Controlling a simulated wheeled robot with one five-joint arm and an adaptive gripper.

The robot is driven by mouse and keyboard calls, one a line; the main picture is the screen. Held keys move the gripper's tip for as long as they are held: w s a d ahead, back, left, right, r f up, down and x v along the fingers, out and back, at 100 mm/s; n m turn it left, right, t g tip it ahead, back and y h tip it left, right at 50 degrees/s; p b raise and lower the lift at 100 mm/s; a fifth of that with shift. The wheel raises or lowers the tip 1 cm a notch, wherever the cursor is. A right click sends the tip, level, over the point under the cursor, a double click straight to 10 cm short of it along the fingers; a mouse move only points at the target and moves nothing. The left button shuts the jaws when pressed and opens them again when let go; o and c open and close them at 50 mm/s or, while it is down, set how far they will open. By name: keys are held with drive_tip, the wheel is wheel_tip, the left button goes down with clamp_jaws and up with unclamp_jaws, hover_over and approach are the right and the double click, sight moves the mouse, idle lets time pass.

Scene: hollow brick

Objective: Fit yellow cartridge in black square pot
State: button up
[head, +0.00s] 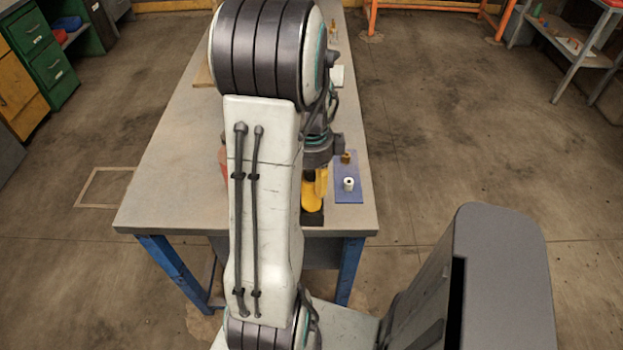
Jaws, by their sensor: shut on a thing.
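The yellow cartridge (313,194) shows just right of my white arm link, near the table's front edge. My gripper (317,172) is above it and shut on it; the fingers are small and partly hidden by my arm. The black square pot (314,218) stands on the table directly below the cartridge in the picture. The cartridge's lower end overlaps the pot's top in this view. I cannot tell whether it is inside the pot or just above it.
A blue mat (349,195) to the right carries a white hollow cylinder (348,184) and a small brass piece (347,157). A reddish object (223,168) shows partly behind my arm. The table's left side (170,180) is clear.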

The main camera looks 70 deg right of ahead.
drive_tip(key=shift+f+b, duration=1.85)
drive_tip(key=shift+f, duration=0.3)
idle(0.7)
drive_tip(key=o, duration=1.3)
drive_tip(key=shift+c, duration=0.2)
wheel_tip(320, 180, up, 12)
drive_tip(key=shift+r, duration=0.1)
idle(0.4)
